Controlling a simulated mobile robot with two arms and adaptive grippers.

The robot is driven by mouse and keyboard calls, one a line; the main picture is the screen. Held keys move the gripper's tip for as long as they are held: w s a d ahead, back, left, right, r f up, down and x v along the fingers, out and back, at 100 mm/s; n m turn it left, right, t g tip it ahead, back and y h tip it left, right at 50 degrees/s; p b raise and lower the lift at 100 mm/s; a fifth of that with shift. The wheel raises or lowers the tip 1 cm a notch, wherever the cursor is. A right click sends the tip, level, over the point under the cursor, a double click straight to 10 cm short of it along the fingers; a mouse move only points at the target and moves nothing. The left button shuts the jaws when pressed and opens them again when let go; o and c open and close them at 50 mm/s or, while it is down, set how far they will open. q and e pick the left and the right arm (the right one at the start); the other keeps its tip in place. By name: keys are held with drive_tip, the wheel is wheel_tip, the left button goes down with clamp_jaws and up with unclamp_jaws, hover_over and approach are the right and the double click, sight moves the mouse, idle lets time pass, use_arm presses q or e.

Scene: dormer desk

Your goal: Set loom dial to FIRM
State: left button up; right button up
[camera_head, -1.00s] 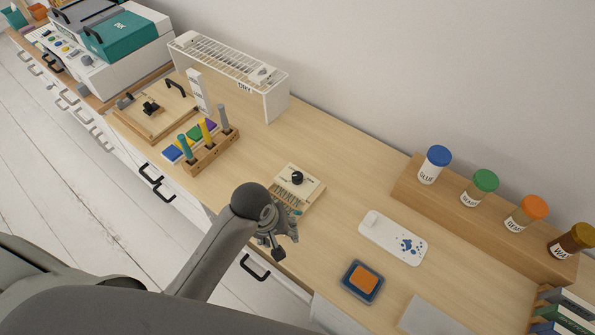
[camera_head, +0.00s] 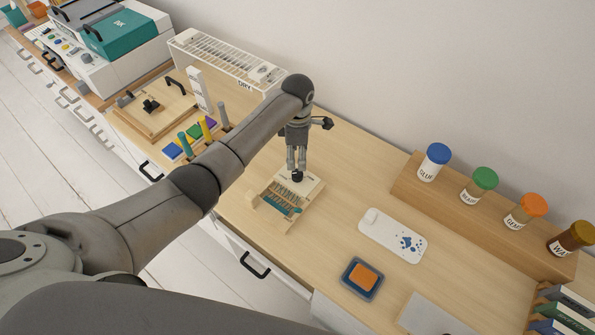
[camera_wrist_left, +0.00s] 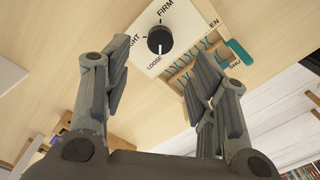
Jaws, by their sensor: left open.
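The loom (camera_head: 268,203) stands on the desk, a small wooden frame with teal threads and a pale dial plate (camera_head: 314,187). The black loom dial (camera_wrist_left: 160,40) shows whole in the left wrist view; its pale mark points down, near LOOSE. FIRM is printed above the dial, and a word ending in GHT is at its left. My left gripper (camera_head: 297,166) points down above the dial. Its fingers are open, one on each side of the dial in the wrist view; I see no contact. In the head view the fingers partly cover the dial. My right gripper is not in view.
A white tray with blue spots (camera_head: 392,236) and an orange pad in a blue case (camera_head: 362,278) lie right of the loom. A wooden jar rack (camera_head: 450,215) runs along the wall. Pegs and a white DRY rack (camera_head: 225,62) stand left, near my arm.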

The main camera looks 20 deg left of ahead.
sight(298, 173)
use_arm(q)
wheel_tip(298, 173, down, 9)
drive_tip(key=shift+b, duration=0.3)
drive_tip(key=c, duration=1)
drive_tip(key=shift+c, duration=0.2)
drive_tip(key=shift+m, duration=0.3)
